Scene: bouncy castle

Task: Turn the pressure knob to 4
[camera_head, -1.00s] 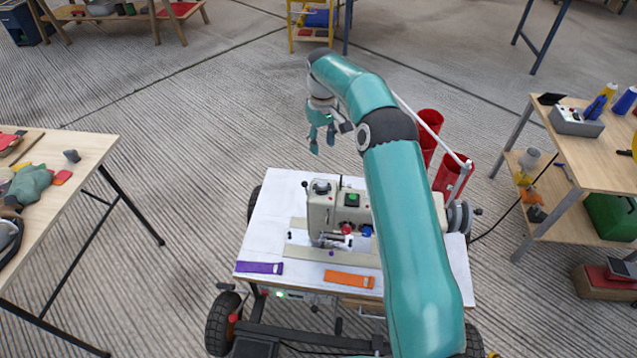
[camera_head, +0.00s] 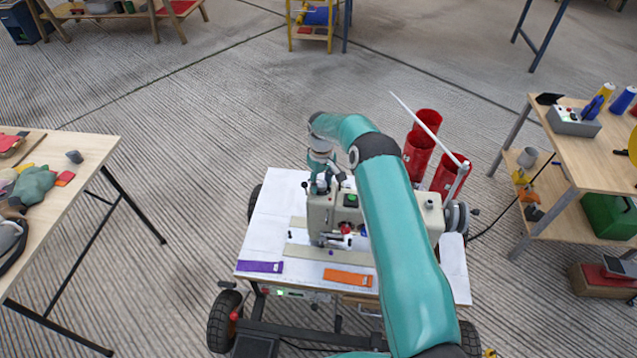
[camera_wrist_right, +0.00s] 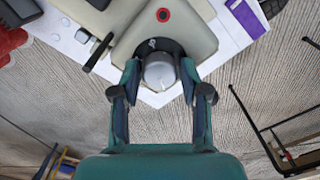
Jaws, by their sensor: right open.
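The pressure knob (camera_wrist_right: 159,72) is a grey round cap with a white mark, on a dark dial plate on top of the cream sewing machine (camera_head: 346,212). In the right wrist view it sits between the fingers of my right gripper (camera_wrist_right: 159,82), which stand apart on either side of it. I see a gap at each side and cannot tell any contact. In the head view the right gripper (camera_head: 320,186) is over the machine's left end and hides the knob. The dial's numbers are too small to read. My left gripper is not in view.
The machine stands on a white-topped wheeled cart (camera_head: 262,220) with a purple strap (camera_head: 260,267) and an orange strap (camera_head: 348,278).

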